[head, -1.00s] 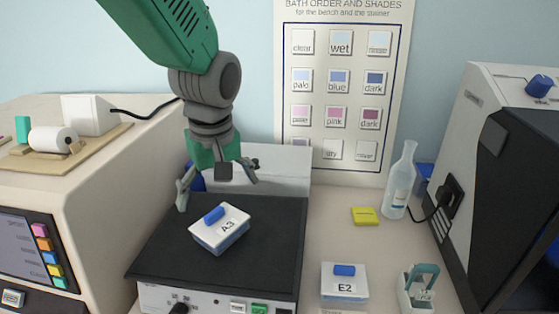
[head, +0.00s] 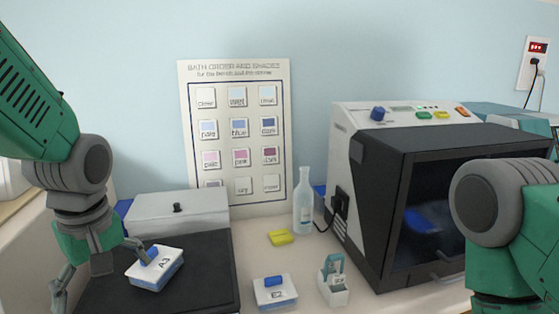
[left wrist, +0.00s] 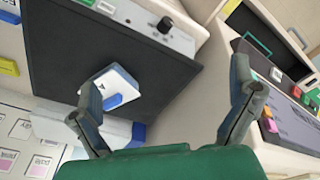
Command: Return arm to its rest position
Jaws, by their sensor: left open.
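My left gripper (head: 102,272) is open and empty over the left part of the black plate (head: 205,275). A white-lidded box marked A3 (head: 150,277) with a blue knob sits on that plate, just right of the gripper. One finger overlaps the box's edge in the head view; I cannot tell if they touch. In the left wrist view the open gripper (left wrist: 168,95) has the A3 box (left wrist: 117,84) beyond its left finger, not between the fingers. My right arm (head: 510,230) enters at the right; its gripper is out of view.
A box marked E2 (head: 275,294) and a small white holder (head: 333,291) stand at the front. A bottle (head: 303,205) and a yellow block (head: 279,237) are behind. A large dark-fronted machine (head: 375,215) fills the right.

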